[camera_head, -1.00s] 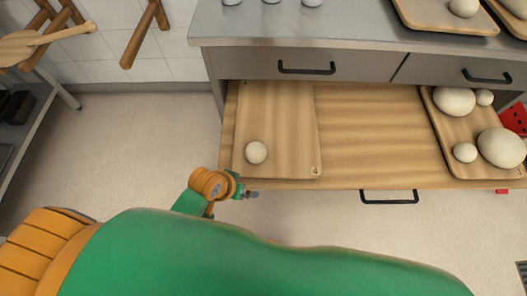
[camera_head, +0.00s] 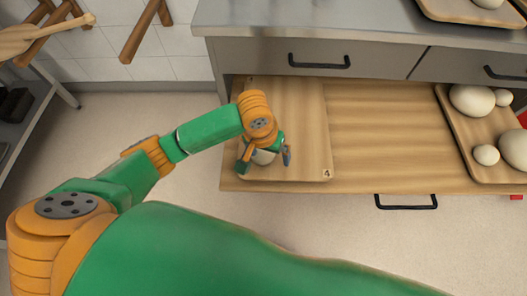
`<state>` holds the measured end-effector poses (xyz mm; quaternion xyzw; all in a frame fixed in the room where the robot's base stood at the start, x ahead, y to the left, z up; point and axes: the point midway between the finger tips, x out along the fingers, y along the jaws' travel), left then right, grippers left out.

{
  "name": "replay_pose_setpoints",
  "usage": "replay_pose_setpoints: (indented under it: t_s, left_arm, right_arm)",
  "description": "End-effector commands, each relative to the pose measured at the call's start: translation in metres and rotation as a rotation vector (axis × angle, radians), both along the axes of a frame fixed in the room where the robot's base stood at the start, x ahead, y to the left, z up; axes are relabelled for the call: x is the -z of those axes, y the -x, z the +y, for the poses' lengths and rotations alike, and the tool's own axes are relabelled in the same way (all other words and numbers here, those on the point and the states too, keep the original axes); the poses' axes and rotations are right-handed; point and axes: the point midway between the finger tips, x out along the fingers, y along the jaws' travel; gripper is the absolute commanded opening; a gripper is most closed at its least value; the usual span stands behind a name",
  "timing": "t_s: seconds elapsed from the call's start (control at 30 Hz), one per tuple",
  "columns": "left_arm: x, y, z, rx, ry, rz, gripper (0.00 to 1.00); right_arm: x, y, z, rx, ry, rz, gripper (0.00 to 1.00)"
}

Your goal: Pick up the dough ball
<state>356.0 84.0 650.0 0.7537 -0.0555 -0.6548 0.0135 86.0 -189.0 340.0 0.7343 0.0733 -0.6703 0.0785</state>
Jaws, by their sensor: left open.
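A pale dough ball (camera_head: 263,157) sits on the left wooden board (camera_head: 305,130), near the board's front left. The board lies in the pulled-out wooden drawer (camera_head: 380,140) and bears a small "4" at its front right corner. My left gripper (camera_head: 264,158) is directly over the dough ball, with one finger on each side of it. Its jaws are open, and I cannot tell whether the fingers touch the ball. The gripper and wrist hide part of the ball. My right gripper is out of view.
A second board (camera_head: 463,125) at the drawer's right holds several dough balls of different sizes. The steel counter (camera_head: 300,22) with closed drawers overhangs the back. The drawer's middle is bare. Wooden tools hang on the wall at upper left.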

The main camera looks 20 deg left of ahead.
Motion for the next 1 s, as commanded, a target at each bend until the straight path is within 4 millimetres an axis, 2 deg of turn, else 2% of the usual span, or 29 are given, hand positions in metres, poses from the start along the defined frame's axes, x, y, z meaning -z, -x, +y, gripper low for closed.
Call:
replay_pose_setpoints:
  t_s: [0.03,0.17,0.27,0.5,0.57,0.83,1.0]
  left_arm:
    - [-0.007,-0.010,0.011,-0.048,-0.038,0.003,1.00]
    - [-0.015,-0.021,0.028,-0.139,-0.089,0.022,1.00]
    - [-0.004,-0.023,0.031,-0.153,-0.097,0.029,1.00]
    - [0.043,-0.030,0.029,-0.153,-0.096,0.027,1.00]
    - [0.051,-0.031,0.029,-0.150,-0.095,0.027,1.00]
    - [0.054,-0.032,0.029,-0.148,-0.093,0.024,1.00]
    - [0.053,-0.032,0.029,-0.148,-0.093,0.024,0.54]
  right_arm:
    - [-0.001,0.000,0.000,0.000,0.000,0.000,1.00]
    - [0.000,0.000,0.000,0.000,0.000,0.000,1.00]
    - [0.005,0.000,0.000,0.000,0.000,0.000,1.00]
    - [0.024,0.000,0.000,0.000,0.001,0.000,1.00]
    - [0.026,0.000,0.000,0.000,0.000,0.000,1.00]
    - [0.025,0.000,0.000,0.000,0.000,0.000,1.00]
    - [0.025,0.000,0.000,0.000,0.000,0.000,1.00]
